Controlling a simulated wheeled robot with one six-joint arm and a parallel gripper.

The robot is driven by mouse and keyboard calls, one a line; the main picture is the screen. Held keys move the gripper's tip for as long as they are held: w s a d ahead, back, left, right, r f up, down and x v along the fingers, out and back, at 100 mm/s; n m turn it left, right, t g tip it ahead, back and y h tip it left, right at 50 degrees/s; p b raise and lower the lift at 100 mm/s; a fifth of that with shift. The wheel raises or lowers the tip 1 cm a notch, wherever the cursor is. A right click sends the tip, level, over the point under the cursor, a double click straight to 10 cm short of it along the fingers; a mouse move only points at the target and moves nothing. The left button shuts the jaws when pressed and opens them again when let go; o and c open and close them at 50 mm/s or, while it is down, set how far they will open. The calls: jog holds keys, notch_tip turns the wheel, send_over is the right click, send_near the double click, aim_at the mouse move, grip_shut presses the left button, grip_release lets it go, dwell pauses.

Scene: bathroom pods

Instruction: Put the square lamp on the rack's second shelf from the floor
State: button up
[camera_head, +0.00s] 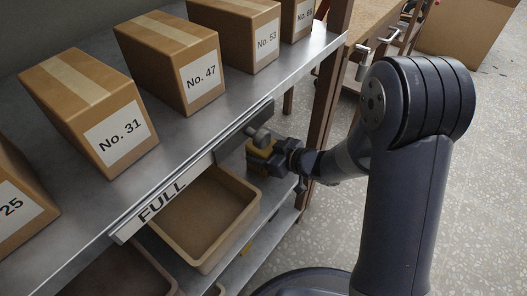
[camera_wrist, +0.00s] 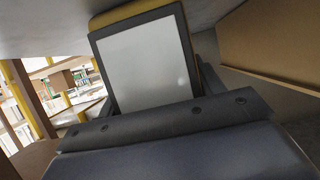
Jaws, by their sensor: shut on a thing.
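My gripper (camera_head: 272,153) is shut on the square lamp. In the wrist view the lamp (camera_wrist: 147,66) shows a pale square panel in a dark frame with a yellow back edge, slightly tilted. In the head view the lamp's yellow body (camera_head: 261,163) is small and partly hidden by the gripper. It is at the rack's right end, below the top shelf (camera_head: 190,128) and beside a tan bin. The bin stands on the middle shelf (camera_head: 272,199). I cannot tell whether the lamp touches this shelf. Part of a lower shelf (camera_head: 262,243) shows beneath.
The tan bin (camera_head: 205,215) looks empty and stands left of my gripper; another bin (camera_head: 120,275) is further left. Numbered cardboard boxes (camera_head: 90,108) stand on the top shelf. A FULL label (camera_head: 162,207) is on its front edge. A brown post (camera_head: 325,90) is close right.

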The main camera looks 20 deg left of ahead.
jog(key=o, duration=1.2)
jog(key=shift+f, duration=0.1)
jog(key=shift+d+r+p, duration=0.25)
jog(key=shift+r+p, duration=0.05)
jog(key=shift+r, duration=0.05)
jog(key=p+v, duration=0.4)
jog(key=v, duration=0.7)
jog(key=shift+s+d, duration=0.2)
